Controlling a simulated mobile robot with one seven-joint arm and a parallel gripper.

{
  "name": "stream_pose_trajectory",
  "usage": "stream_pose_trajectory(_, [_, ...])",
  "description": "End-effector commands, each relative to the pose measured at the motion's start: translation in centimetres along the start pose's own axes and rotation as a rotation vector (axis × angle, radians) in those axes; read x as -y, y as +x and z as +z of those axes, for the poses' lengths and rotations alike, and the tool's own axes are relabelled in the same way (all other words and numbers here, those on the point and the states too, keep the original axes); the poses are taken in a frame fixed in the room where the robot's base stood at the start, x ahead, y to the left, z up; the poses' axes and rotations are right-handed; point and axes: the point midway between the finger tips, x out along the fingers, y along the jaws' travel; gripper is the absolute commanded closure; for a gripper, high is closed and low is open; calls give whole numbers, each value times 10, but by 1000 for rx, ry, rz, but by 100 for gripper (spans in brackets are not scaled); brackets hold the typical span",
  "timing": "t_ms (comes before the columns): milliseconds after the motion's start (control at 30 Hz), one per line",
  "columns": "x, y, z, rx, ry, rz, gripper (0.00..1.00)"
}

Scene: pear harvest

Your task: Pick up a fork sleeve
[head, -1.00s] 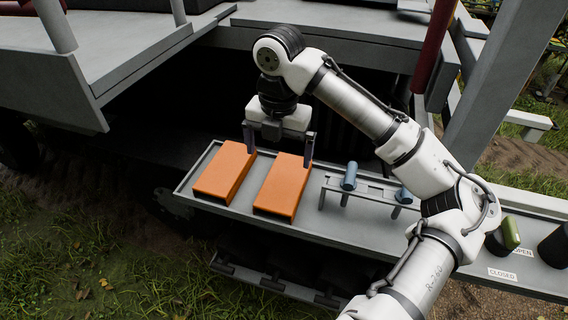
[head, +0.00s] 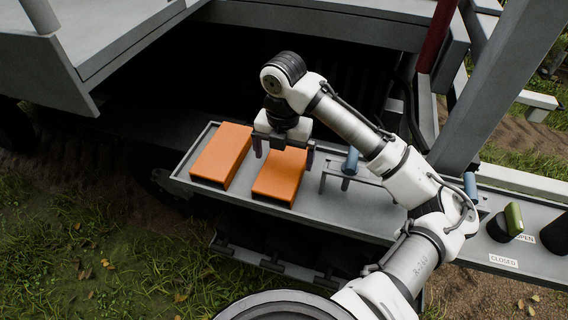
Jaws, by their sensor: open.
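Two orange box-shaped fork sleeves lie side by side on a grey metal tray (head: 350,220). The left sleeve (head: 221,153) lies near the tray's left end. The right sleeve (head: 280,177) lies just beside it with a gap between. My gripper (head: 284,153) is open, pointing down over the far part of the right sleeve. One finger shows at each side of that sleeve, and its far end is partly hidden by the gripper. I cannot tell whether the fingers touch it.
A small grey rack (head: 340,178) with blue cylinders (head: 350,161) stands right of the sleeves, partly behind my arm. A green-topped knob (head: 513,220) sits near OPEN and CLOSED labels. A grey post (head: 500,90) rises at the right. Grass and dirt lie below the tray.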

Motion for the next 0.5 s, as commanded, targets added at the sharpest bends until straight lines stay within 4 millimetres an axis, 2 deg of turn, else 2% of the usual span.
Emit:
stream_pose_trajectory(233, [0,33,4,-2,1,-1,0])
stream_pose_trajectory(500, [0,38,4,0,0,1,0])
